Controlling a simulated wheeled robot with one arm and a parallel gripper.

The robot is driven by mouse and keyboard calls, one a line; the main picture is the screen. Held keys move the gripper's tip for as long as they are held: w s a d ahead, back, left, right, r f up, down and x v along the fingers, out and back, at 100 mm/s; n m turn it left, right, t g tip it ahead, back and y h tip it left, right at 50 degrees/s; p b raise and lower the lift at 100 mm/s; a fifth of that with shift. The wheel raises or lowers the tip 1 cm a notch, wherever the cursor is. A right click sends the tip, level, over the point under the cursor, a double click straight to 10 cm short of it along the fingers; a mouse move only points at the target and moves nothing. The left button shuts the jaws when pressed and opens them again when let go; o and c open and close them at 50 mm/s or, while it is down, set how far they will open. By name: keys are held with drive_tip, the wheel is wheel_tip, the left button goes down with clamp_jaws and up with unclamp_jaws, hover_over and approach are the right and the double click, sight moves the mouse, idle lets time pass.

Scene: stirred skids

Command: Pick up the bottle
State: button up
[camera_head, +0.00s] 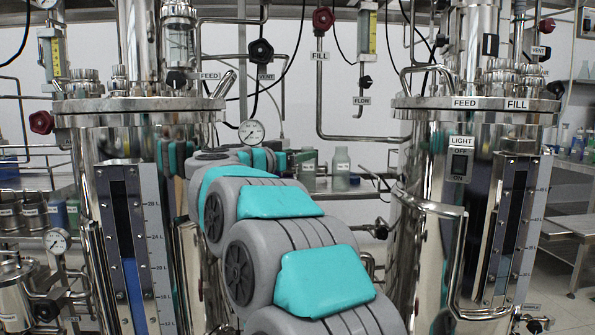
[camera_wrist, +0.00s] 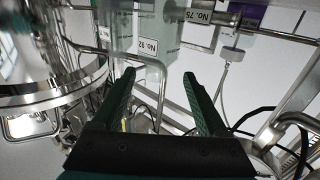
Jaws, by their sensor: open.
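In the wrist view my gripper (camera_wrist: 159,73) is open, with its two dark green fingers spread and nothing between the tips. A pale, translucent bottle (camera_wrist: 155,22) labelled "No. 92" shows just beyond the fingertips, apart from them; the top edge of the picture cuts it off. In the head view a pale green bottle (camera_head: 341,172) stands on a shelf between the tanks, right of my arm's far end; I cannot tell if it is the same one.
A darker labelled bottle (camera_head: 307,168) stands close left of the pale one. Large steel tanks stand left (camera_head: 85,150) and right (camera_head: 425,180), narrowing the space. Pipes and a pressure gauge (camera_head: 251,132) are near the shelf. A label "No. 75" shows beside the bottle in the wrist view.

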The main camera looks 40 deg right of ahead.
drive_tip(key=x, duration=0.2)
drive_tip(key=shift+d, duration=0.4)
drive_tip(key=x, duration=0.4)
drive_tip(key=shift+d, duration=0.35)
clamp_jaws()
drive_tip(key=shift+f, duration=0.1)
